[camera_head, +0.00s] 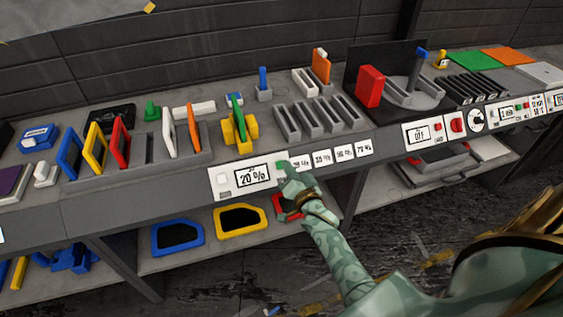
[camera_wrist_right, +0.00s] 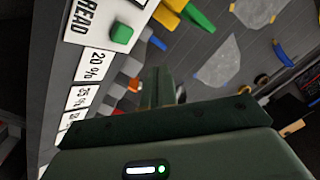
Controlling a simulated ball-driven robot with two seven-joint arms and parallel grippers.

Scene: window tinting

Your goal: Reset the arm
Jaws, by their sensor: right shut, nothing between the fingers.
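My right gripper (camera_head: 284,167) is shut and empty. In the head view it is at the front edge of the workbench (camera_head: 190,185), by the green button at the right end of the panel (camera_head: 253,174) reading 20 %. In the right wrist view, the shut fingers (camera_wrist_right: 155,88) point out over the bench. The green button (camera_wrist_right: 122,34) shows there apart from the fingers, beside printed percent labels (camera_wrist_right: 95,65). My left gripper is not in view.
Colored frames (camera_head: 96,147) stand in a grey rack on the bench. A red block (camera_head: 369,86) stands by a round grey stand. An OFF panel (camera_head: 421,133) is farther right.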

